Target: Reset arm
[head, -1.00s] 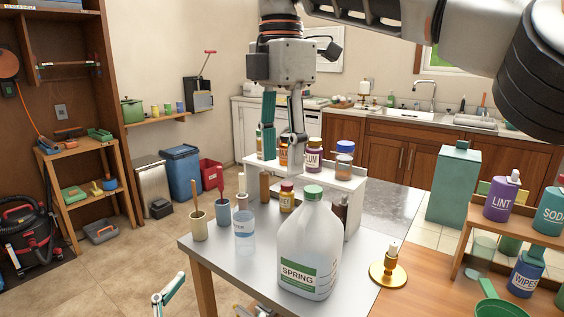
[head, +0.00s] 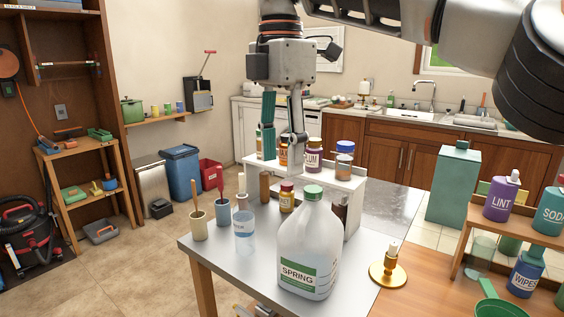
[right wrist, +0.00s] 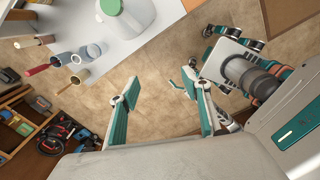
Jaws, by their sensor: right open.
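My right gripper (head: 280,152) hangs pointing down in the head view, in front of the white riser shelf on the metal table. Its two fingers are apart with nothing between them. In the right wrist view the same gripper (right wrist: 160,88) shows its fingers spread over bare floor, with the table beyond.
A brass candle holder (head: 388,270) stands on the wooden surface at right. Open floor (head: 130,262) lies left.

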